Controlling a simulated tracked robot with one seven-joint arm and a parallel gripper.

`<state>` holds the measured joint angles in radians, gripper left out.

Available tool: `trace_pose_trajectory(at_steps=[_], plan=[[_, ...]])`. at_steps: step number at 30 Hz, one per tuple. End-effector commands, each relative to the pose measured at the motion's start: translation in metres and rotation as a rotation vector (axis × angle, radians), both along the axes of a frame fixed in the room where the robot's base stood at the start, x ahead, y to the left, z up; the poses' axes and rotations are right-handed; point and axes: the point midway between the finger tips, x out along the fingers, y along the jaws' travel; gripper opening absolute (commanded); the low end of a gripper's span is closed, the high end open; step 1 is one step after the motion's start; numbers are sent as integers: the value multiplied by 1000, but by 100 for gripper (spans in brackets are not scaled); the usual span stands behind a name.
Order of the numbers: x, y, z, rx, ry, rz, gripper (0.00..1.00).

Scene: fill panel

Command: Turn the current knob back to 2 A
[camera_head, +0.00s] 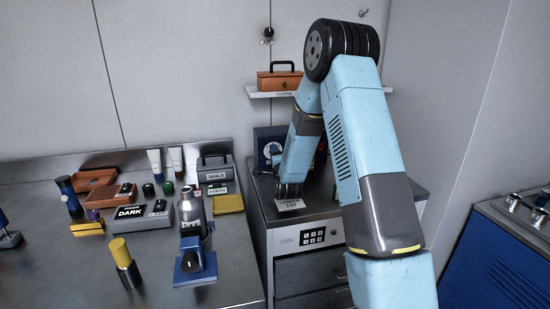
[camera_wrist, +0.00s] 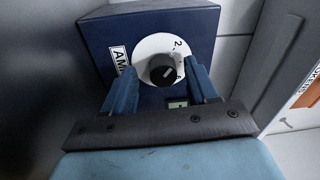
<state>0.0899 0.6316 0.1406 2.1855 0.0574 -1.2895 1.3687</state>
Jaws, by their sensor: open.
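The current knob (camera_wrist: 161,72) is a small black round knob on a white dial (camera_wrist: 150,46) on the face of a dark blue box (camera_wrist: 95,35). The wrist view shows a 2 at the dial's upper right and another mark, perhaps a 6, at its lower right. A pale mark on the knob seems to point right, but its exact setting is too small to read. My gripper (camera_wrist: 162,74) is open, one blue finger on each side of the knob, with gaps visible. In the head view the blue box (camera_head: 262,134) is partly hidden behind my arm.
A small display (camera_wrist: 178,104) sits below the dial, partly hidden by my gripper. A shelf (camera_head: 262,93) with an orange toolbox (camera_head: 279,81) hangs above the box. A keypad cabinet (camera_head: 290,240) stands below. The left bench (camera_head: 60,270) holds several bottles and cases.

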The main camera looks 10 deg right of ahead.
Motion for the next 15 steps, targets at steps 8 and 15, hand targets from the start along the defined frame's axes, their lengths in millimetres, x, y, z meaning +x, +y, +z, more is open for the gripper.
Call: trace_pose_trajectory(at_steps=[8,15], plan=[[-44,1,-2,0,2,0,58],[-91,4,-5,0,3,2,58]])
